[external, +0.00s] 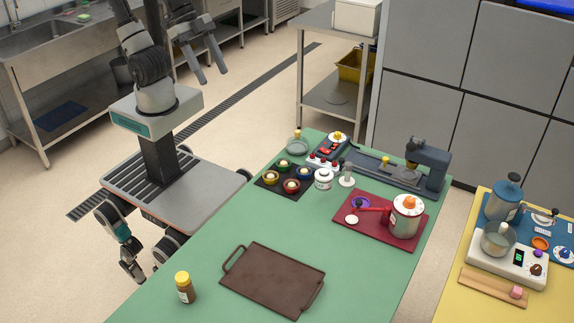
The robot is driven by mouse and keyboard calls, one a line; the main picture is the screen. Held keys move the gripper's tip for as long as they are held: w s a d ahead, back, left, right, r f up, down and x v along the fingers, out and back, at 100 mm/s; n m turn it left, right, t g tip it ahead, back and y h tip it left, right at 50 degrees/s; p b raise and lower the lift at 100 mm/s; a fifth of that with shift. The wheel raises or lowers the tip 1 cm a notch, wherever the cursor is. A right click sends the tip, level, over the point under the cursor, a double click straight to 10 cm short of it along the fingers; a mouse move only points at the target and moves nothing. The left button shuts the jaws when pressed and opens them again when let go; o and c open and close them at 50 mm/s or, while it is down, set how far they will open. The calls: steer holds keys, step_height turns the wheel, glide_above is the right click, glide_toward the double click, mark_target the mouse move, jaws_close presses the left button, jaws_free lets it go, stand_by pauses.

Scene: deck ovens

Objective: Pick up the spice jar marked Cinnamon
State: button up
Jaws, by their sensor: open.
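A small jar (184,288) with a yellow lid, brown contents and a pale label stands upright at the near left edge of the green table (215,228). Its label is too small to read, so I cannot tell whether it says Cinnamon. My gripper (211,76) is high at the top of the external view, beyond the table and well away from this jar. Its two fingers are apart with nothing between them.
A brown tray (272,279) with handles lies right of the jar. A red mat (345,226) with a canister (406,217), a dark mat with several coloured cups (284,177) and a grey press (428,165) stand farther back. The table's middle is clear.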

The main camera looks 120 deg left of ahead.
steer(key=w+d+f+m+h+b, duration=0.15)
steer(key=w+d+f+b, duration=0.25)
steer(key=w+d, duration=0.45)
steer(key=m+g+b, duration=0.2)
steer(key=m+b, duration=0.3)
steer(key=b, duration=0.3)
glide_toward(185, 286)
steer(key=shift+n+h, duration=0.25)
steer(key=f, duration=0.5)
steer(key=shift+w+a+f, duration=0.3)
steer(key=shift+f, duration=0.1)
steer(key=shift+s+b+x, duration=0.15)
steer(key=shift+b+x, duration=0.05)
steer(key=shift+x, duration=1.3)
steer(key=shift+s+b+x, duration=0.15)
steer(key=shift+b+x, duration=0.05)
steer(key=shift+x, duration=1.3)
steer(key=shift+d, duration=0.1)
steer(key=shift+c, duration=0.2)
steer(key=c, duration=1.2)
steer(key=shift+o, duration=0.2)
